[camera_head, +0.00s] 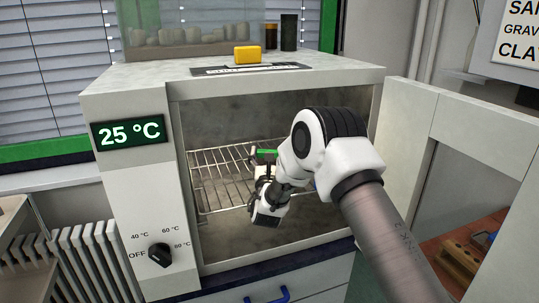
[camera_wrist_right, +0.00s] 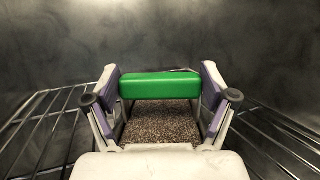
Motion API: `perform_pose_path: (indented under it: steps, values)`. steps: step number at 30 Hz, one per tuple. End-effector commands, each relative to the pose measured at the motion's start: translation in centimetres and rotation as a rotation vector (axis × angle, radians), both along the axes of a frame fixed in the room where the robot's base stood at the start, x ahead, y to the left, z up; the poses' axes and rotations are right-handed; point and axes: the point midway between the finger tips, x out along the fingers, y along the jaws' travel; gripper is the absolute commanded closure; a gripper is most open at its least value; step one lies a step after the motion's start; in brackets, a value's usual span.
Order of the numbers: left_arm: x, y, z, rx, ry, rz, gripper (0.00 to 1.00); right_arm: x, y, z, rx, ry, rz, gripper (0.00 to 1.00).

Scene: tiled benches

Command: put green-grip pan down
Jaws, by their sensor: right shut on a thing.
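The green grip (camera_wrist_right: 160,85) of the pan lies between the fingers of my right gripper (camera_wrist_right: 160,90), which is shut on it. Below the grip in the wrist view, grainy brown contents (camera_wrist_right: 160,122) of the pan show; its rim is mostly hidden. In the head view the green grip (camera_head: 265,152) shows past my right gripper (camera_head: 262,172), inside the open oven. The wire rack (camera_head: 218,178) is around and below the pan; I cannot tell whether the pan touches it. My left gripper is not in view.
The oven (camera_head: 130,185) reads 25 °C and has a dial (camera_head: 159,254). Its door (camera_head: 400,135) stands open on the right, close to my right arm. A yellow block (camera_head: 247,55) and a glass tank (camera_head: 190,30) stand on top. Free rack shows left of the gripper.

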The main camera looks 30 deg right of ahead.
Motion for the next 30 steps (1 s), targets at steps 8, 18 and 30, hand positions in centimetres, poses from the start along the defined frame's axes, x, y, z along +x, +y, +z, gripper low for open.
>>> perform_pose_path:
  steps: [8, 18, 30]
  values:
    - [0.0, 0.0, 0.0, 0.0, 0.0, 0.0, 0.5, 0.0, 0.0, -0.2, 0.001, 0.004, -0.001, 0.0]
    - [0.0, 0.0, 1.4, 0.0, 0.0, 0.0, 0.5, 0.0, 0.0, 1.1, 0.0, 0.004, -0.001, 0.0]
    - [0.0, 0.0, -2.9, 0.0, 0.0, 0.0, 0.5, -7.2, 5.1, -2.2, -0.002, 0.005, 0.003, 0.0]
